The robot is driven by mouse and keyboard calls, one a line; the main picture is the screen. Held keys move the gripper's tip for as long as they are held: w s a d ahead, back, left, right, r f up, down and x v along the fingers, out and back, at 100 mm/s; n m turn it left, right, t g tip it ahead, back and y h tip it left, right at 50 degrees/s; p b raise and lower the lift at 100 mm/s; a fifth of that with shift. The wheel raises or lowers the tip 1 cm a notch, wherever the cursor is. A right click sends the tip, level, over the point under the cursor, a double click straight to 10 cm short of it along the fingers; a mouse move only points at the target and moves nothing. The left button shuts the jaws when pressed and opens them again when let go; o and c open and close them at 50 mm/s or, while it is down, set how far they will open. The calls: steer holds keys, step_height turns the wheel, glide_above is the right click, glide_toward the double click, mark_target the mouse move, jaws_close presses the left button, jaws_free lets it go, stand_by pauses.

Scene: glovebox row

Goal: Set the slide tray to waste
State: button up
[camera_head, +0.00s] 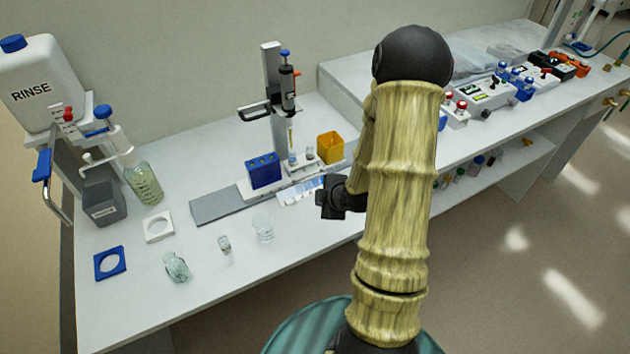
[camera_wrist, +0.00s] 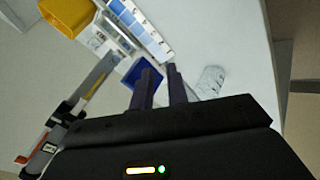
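The slide tray (camera_head: 247,189) appears to be the pale carriage under the dispenser stand, on a long grey rail (camera_head: 215,206). It carries a blue block with holes (camera_head: 263,170), small clear vials (camera_head: 309,153) and a yellow open box (camera_head: 330,147). A strip with blue-shaded panels (camera_head: 300,191) lies along its front; its lettering is unreadable. My gripper (camera_head: 325,205) is at the strip's right end, apparently above the bench. In the wrist view my gripper's fingers (camera_wrist: 159,78) are apart with nothing between; the blue block (camera_wrist: 146,73) and strip (camera_wrist: 140,25) lie beyond them.
A clear beaker (camera_head: 263,227), small vial (camera_head: 224,243) and glass bottle (camera_head: 176,267) stand at the bench front. A white ring plate (camera_head: 158,226), blue ring plate (camera_head: 110,263) and RINSE jug (camera_head: 40,80) are left. Bare bench lies between the beaker and my gripper.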

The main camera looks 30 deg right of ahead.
mark_target(315, 177)
steer(key=d+f+n+t+b, duration=0.1)
steer(key=f+t, duration=0.1)
steer(key=d+f+n+t+b, duration=0.1)
steer(key=d+f+n+t, duration=0.2)
steer(key=d+f+t, duration=0.1)
steer(key=shift+s+d+f+n+b, duration=0.25)
steer(key=shift+f+n+b, duration=0.05)
steer(key=shift+f+b, duration=0.1)
steer(key=shift+s+d+r+n+t, duration=0.2)
steer(key=shift+d+r+n+t, duration=0.1)
steer(key=shift+d+t, duration=0.3)
steer(key=shift+s+a, duration=0.1)
steer(key=p+x, duration=0.2)
steer(key=x, duration=1.5)
steer(key=shift+w, duration=0.35)
jaws_close()
